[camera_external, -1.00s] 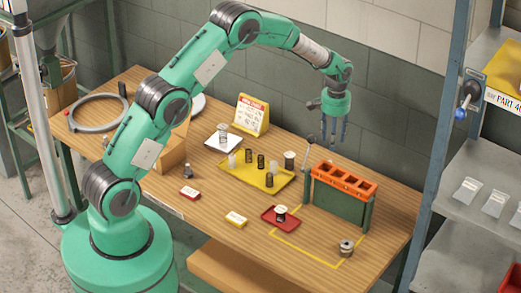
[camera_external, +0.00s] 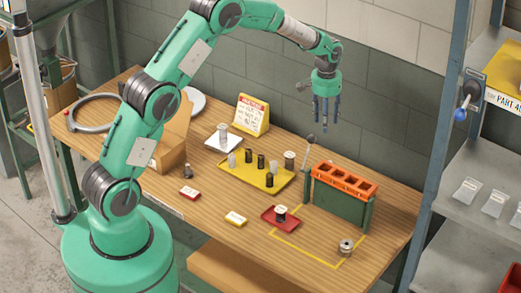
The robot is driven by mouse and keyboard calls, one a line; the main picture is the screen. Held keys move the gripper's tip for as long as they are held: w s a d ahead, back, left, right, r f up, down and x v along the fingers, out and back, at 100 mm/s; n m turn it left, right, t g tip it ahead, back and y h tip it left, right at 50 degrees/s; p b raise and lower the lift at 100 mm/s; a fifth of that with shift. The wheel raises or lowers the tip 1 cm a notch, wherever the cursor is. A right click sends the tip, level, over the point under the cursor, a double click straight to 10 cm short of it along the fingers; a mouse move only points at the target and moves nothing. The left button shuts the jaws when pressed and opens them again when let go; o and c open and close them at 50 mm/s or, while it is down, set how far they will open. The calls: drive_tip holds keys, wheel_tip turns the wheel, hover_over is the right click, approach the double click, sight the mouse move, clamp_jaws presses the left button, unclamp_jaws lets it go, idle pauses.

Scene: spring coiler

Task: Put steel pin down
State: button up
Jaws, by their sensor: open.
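My gripper (camera_external: 326,121) is open and empty, pointing down in the air above and behind the orange-topped green fixture (camera_external: 345,180). A thin grey rod with a round knob (camera_external: 310,140) stands at the fixture's left end. I cannot tell for certain which thing is the steel pin. The yellow tray (camera_external: 256,181) holds several small dark and pale cylinders. A grey-white cylinder (camera_external: 223,132) stands on a white plate (camera_external: 216,145). A dark, pale-topped piece (camera_external: 280,213) stands in the red tray (camera_external: 270,221). No object hangs from the fingers.
A yellow sign (camera_external: 252,115) stands at the back. A cardboard box (camera_external: 172,140) and a grey ring (camera_external: 95,111) are at left. Shelves (camera_external: 480,165) stand at right.

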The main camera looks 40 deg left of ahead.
drive_tip(key=s+a+r+t, duration=0.1)
drive_tip(key=s+a+r, duration=0.4)
drive_tip(key=s+r, duration=0.7)
drive_tip(key=s+a+r+t, duration=0.1)
drive_tip(key=s+a+r, duration=0.4)
drive_tip(key=s+r, duration=0.75)
drive_tip(key=s+a+r+t, duration=0.1)
drive_tip(key=s+a+r, duration=0.1)
drive_tip(key=s, duration=1.1)
drive_tip(key=s+a+r+t, duration=0.2)
drive_tip(key=s+a+r, duration=0.1)
drive_tip(key=s, duration=1)
drive_tip(key=shift+s+a, duration=0.25)
drive_tip(key=shift+a, duration=0.15)
drive_tip(key=shift+r, duration=0.1)
wheel_tip(320, 180, down, 10)
drive_tip(key=b, duration=1)
drive_tip(key=shift+o, duration=0.2)
